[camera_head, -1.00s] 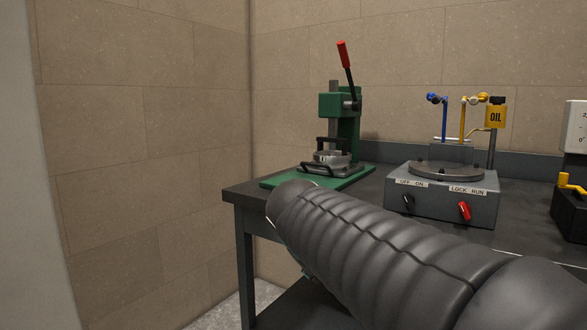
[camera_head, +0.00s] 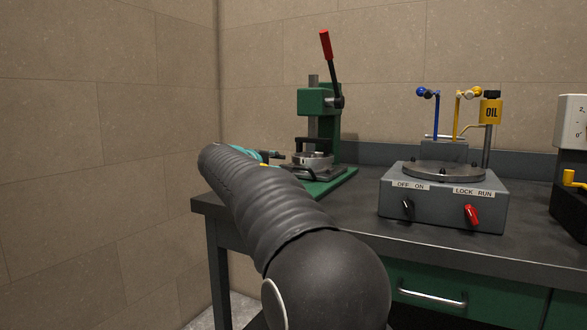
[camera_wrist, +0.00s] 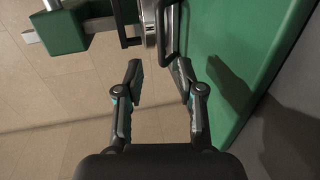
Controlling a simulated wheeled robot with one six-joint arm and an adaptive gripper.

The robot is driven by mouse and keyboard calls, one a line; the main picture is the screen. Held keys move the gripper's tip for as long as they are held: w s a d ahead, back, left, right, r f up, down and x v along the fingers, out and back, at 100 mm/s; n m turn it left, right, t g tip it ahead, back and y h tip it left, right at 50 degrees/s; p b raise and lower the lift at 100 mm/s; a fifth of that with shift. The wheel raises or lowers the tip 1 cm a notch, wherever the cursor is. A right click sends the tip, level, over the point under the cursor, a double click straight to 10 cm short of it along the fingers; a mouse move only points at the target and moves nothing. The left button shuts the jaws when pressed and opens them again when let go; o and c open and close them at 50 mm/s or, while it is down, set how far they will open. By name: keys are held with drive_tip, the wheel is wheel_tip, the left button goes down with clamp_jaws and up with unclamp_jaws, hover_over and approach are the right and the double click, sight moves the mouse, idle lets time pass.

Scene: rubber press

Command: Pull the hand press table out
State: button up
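The green hand press (camera_head: 320,115) stands at the table's back left, its red-tipped lever raised. Its round silver table (camera_head: 312,160) sits low over the green base (camera_head: 335,186); it also shows at the top of the wrist view (camera_wrist: 150,22). A black bar handle (camera_wrist: 174,32) runs along the silver table's side in the wrist view. My gripper (camera_wrist: 158,68) is open and empty, its fingertips just short of the handle and the right one closest to it; I cannot tell if it touches. In the head view my gripper (camera_head: 272,156) is left of the press table, partly behind my arm.
A grey switch box (camera_head: 440,198) with a round plate, blue and yellow levers and an oil bottle (camera_head: 491,110) stands right of the press. Another machine (camera_head: 572,160) is at the right edge. The dark tabletop (camera_head: 350,215) is clear in front. A wall is on the left.

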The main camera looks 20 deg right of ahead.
sight(295, 168)
drive_tip(key=p+x, duration=0.1)
drive_tip(key=x, duration=1)
drive_tip(key=shift+w+p, duration=0.25)
drive_tip(key=shift+p, duration=0.1)
drive_tip(key=shift+c, duration=0.2)
clamp_jaws()
